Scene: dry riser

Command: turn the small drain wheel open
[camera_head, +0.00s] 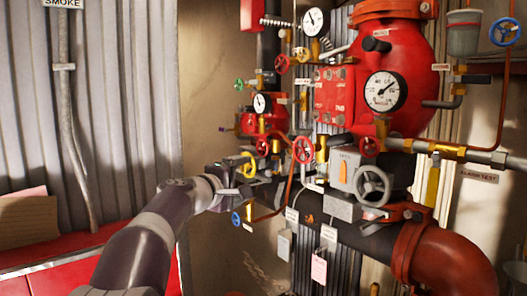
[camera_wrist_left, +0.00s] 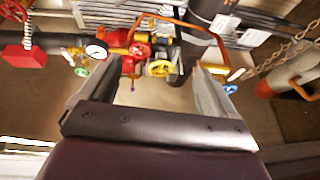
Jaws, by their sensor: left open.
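Several small handwheels sit on the riser pipework, and I cannot tell from labels which is the drain wheel. A small yellow wheel (camera_head: 249,165) is right by my left gripper (camera_head: 238,184). In the left wrist view this yellow wheel (camera_wrist_left: 159,68) shows beyond the fingertips, between the two fingers, apart from them. My left gripper (camera_wrist_left: 153,88) is open and empty. A small blue wheel (camera_head: 236,218) is just below the gripper; it also shows beside the right finger in the wrist view (camera_wrist_left: 230,89). My right gripper is out of view.
A large grey wheel (camera_head: 373,186), red wheels (camera_head: 303,149) and a gauge (camera_head: 385,91) crowd the right side. A thin copper pipe (camera_head: 287,180) runs close to the gripper. Tags (camera_head: 319,268) hang below. Space left of the pipework is clearer.

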